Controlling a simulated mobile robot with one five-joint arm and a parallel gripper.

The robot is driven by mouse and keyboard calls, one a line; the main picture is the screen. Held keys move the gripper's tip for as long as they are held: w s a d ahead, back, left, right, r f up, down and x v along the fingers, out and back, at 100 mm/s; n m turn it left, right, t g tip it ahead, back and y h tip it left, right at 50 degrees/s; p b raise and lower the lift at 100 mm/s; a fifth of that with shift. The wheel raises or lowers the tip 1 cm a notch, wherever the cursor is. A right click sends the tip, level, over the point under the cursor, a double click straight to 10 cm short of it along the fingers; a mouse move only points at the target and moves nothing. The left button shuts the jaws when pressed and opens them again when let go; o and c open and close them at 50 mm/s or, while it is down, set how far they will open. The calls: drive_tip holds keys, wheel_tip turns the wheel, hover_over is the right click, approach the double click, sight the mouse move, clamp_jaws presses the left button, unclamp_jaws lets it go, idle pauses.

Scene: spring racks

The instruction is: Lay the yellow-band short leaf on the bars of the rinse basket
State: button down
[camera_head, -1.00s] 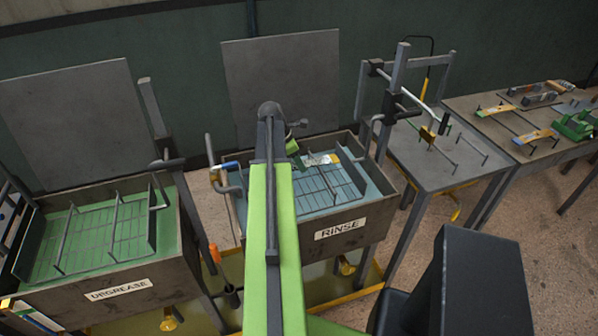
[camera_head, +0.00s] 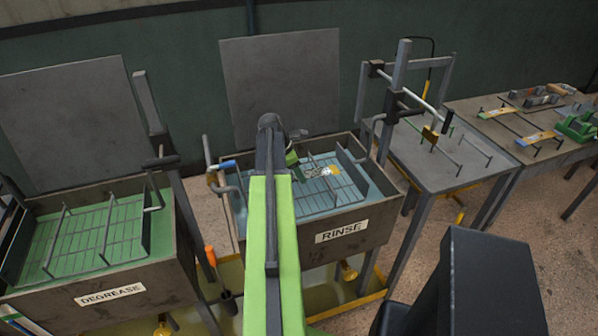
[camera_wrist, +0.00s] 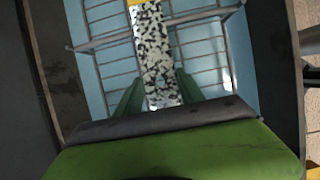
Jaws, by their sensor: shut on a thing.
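The short leaf is a speckled black-and-white strip (camera_wrist: 153,50) with a yellow band at its far end. In the head view the leaf (camera_head: 316,171) is over the rinse basket. My gripper (camera_wrist: 158,92) is shut on the leaf's near end, with one green finger at each side. The rinse basket's wire bars (camera_wrist: 108,68) pass under the leaf in the wrist view; its bars (camera_head: 317,197) also show in the head view. I cannot tell whether the leaf touches them. My arm hides part of the basket's left side.
The rinse tank (camera_head: 362,238) has raised walls around the basket. A pipe (camera_head: 212,175) with a blue handle stands at its left. The degrease tank (camera_head: 65,293) is further left. A grey table (camera_head: 428,172) with a stand is at the right.

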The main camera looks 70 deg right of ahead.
drive_tip(key=c, duration=0.7)
unclamp_jaws()
drive_tip(key=shift+r+p, duration=0.3)
drive_tip(key=shift+p, duration=0.1)
drive_tip(key=p+v, duration=1.1)
drive_tip(key=v, duration=0.1)
drive_tip(key=shift+r+p, duration=0.25)
drive_tip(key=shift+p, duration=0.05)
drive_tip(key=shift+s, duration=0.1)
